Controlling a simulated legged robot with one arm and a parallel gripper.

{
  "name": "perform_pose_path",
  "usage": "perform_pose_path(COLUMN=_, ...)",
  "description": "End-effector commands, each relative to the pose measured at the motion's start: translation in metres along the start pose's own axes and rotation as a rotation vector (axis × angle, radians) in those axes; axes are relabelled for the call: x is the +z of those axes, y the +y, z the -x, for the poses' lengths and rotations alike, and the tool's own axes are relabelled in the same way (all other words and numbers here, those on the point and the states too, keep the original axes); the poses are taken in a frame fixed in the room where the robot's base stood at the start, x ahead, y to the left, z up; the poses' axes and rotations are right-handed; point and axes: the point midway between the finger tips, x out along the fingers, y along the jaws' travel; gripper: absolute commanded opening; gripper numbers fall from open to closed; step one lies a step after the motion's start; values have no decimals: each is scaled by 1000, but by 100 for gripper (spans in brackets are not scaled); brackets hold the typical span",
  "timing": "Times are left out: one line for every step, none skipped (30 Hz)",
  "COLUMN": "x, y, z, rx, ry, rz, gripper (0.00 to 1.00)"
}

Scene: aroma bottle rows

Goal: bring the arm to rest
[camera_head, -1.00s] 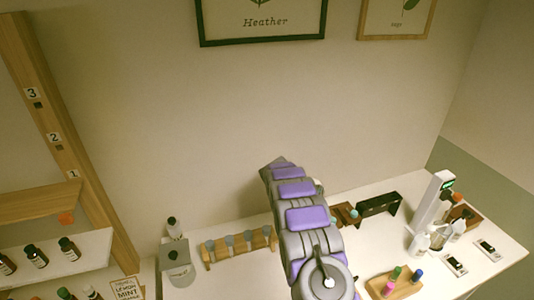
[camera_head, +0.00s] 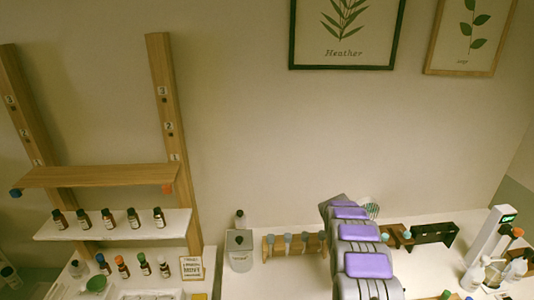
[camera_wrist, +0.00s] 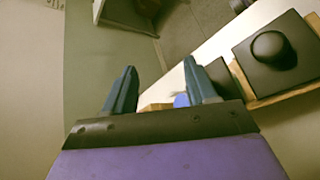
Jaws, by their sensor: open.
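My arm, grey with purple pads, rises over the white counter (camera_head: 270,283) in the head view. Its gripper end is hidden there behind the arm. In the wrist view my gripper (camera_wrist: 160,88) shows two dark blue-grey fingers, wide apart with nothing held between them. Beyond the fingers lie the white counter edge, a wooden piece and a small blue thing (camera_wrist: 181,100), partly hidden by the right finger and palm.
A wooden rack (camera_head: 293,246) with several grey-topped items and a grey box (camera_head: 239,250) stand left of my arm. A shelf (camera_head: 115,226) holds several dark bottles. A dark stand (camera_head: 435,233) and a device with a green display (camera_head: 490,235) stand to the right.

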Motion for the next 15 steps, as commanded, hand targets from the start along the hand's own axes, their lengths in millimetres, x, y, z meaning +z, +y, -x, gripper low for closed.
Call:
perform_pose_path(x=4, y=0, z=3, rx=-3, ry=7, rz=4, gripper=57)
perform_pose_path(x=5, y=0, z=4, rx=-6, ry=9, rz=6, gripper=57)
perform_pose_path(x=7, y=1, z=6, rx=-9, ry=12, rz=10, gripper=57)
perform_pose_path(x=9, y=1, z=7, rx=-12, ry=15, rz=12, gripper=57)
perform_pose_path(x=11, y=1, z=8, rx=-15, ry=18, rz=15, gripper=57)
perform_pose_path(x=14, y=3, z=9, rx=-20, ry=24, rz=19, gripper=57)
perform_pose_path(x=16, y=4, z=10, rx=-24, ry=28, rz=21, gripper=57)
perform_pose_path(x=18, y=5, z=10, rx=-28, ry=32, rz=24, gripper=57)
perform_pose_path(x=21, y=6, z=11, rx=-33, ry=37, rz=29, gripper=57)
perform_pose_path(x=23, y=7, z=11, rx=-37, ry=41, rz=33, gripper=57)
perform_pose_path(x=26, y=8, z=12, rx=-41, ry=45, rz=38, gripper=57)
perform_pose_path(x=29, y=9, z=13, rx=-48, ry=52, rz=43, gripper=57)
perform_pose_path(x=32, y=10, z=14, rx=-54, ry=57, rz=48, gripper=57)
perform_pose_path(x=34, y=11, z=16, rx=-60, ry=63, rz=53, gripper=57)
perform_pose_path(x=38, y=12, z=17, rx=-67, ry=70, rz=60, gripper=57)
